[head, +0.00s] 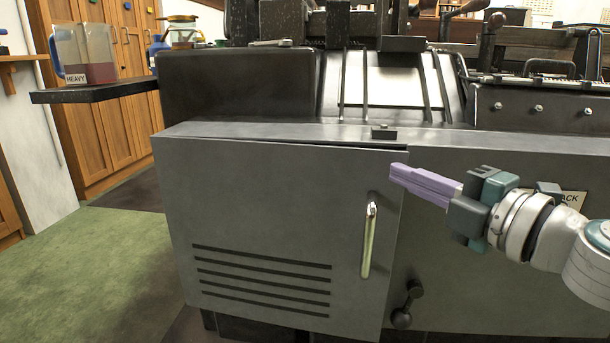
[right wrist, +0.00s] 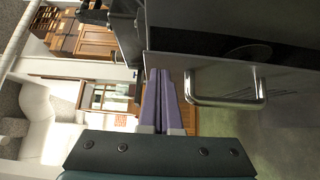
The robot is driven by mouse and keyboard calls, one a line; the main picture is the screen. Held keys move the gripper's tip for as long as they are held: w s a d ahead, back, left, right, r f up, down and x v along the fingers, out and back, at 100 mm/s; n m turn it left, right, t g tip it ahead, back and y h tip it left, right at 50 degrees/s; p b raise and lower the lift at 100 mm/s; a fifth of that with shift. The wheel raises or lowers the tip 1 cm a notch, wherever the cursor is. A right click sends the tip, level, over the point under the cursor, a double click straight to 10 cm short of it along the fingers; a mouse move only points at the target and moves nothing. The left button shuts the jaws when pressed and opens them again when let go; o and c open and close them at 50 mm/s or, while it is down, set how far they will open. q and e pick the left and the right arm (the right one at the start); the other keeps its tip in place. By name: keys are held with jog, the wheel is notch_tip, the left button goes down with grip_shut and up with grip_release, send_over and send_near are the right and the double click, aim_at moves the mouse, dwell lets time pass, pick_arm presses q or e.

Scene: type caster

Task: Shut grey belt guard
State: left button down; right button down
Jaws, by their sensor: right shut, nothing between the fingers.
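The grey belt guard (head: 270,225) is a flat door panel with slots low down and an upright metal handle (head: 369,240) near its right edge. A thin dark gap shows along its top edge towards the right, so it looks slightly ajar. My right gripper (head: 394,172) is shut and empty, its purple fingers pointing left near the guard's upper right edge, above the handle. In the right wrist view the fingertips (right wrist: 160,72) lie beside the guard's handle (right wrist: 225,88); I cannot tell whether they touch the panel. My left gripper is out of view.
The dark casting machine (head: 240,85) stands behind and above the guard. A black crank knob (head: 402,318) sits low, right of the guard. A dark shelf (head: 100,92) at the left bears a jug marked HEAVY (head: 85,55). The green floor (head: 90,260) at the left is clear.

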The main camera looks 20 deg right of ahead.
jog(key=shift+w+d, duration=0.25)
jog(key=shift+w, duration=0.05)
jog(key=shift+w+f, duration=0.1)
jog(key=shift+n+y, duration=0.5)
jog(key=shift+y, duration=0.4)
jog(key=w+d+b, duration=0.2)
jog(key=w+b, duration=0.1)
jog(key=shift+d+f, duration=0.1)
jog(key=shift+d, duration=0.3)
jog(key=shift+a, duration=0.1)
